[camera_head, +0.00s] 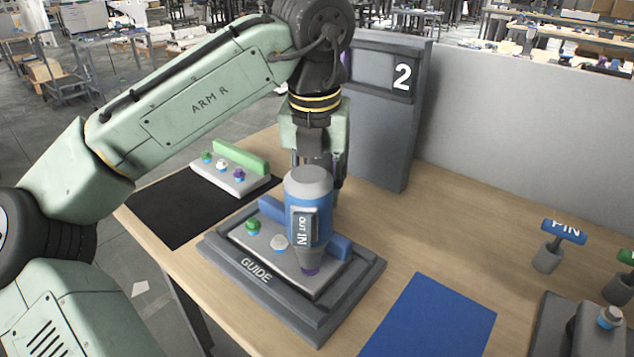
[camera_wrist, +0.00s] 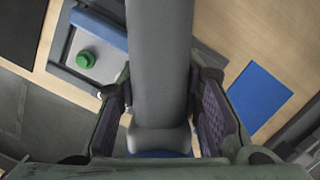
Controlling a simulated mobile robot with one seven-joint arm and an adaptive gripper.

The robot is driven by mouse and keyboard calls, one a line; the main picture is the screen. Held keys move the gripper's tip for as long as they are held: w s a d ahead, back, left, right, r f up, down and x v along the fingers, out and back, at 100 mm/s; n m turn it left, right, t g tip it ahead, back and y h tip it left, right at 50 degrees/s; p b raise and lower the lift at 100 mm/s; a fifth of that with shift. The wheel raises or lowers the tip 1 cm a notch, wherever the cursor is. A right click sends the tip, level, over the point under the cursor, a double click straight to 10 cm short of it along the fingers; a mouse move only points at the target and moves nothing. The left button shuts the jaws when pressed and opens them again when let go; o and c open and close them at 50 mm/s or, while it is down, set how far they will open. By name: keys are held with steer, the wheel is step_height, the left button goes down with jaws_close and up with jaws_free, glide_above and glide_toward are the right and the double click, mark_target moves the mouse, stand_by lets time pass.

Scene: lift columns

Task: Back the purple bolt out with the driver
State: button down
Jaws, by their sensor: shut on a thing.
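A blue and grey driver (camera_head: 307,233) stands upright over the right end of the dark GUIDE fixture (camera_head: 327,322). Its side panel reads OUT and IN. A purple bolt (camera_head: 310,270) shows just under the driver's tip; I cannot tell how well the tip is seated. My gripper (camera_head: 319,182) is shut on the driver from behind, its fingers partly hidden by it. In the wrist view the driver (camera_wrist: 160,60) runs up between both fingers. A green bolt (camera_head: 252,226) and a white bolt (camera_head: 280,242) stand left of it in the fixture.
A second plate with a green bar (camera_head: 241,157) and green, white and purple bolts lies behind, by a black mat (camera_head: 183,215). A blue mat (camera_head: 433,318) lies right. A PIN-labelled piece (camera_head: 564,231) stands far right. A grey panel marked 2 (camera_head: 385,120) rises behind.

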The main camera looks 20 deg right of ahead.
steer(key=shift+f, duration=0.55)
stand_by(0.9)
steer(key=shift+p, duration=0.4)
stand_by(0.9)
steer(key=shift+s+f, duration=0.1)
steer(key=shift+f, duration=0.1)
stand_by(0.4)
steer(key=shift+r+p, duration=0.2)
steer(key=shift+p, duration=1.05)
stand_by(0.8)
steer(key=shift+r, duration=0.2)
steer(key=shift+r+p, duration=1.3)
steer(key=shift+p, duration=0.3)
steer(key=shift+r+p, duration=0.4)
steer(key=shift+r, duration=0.85)
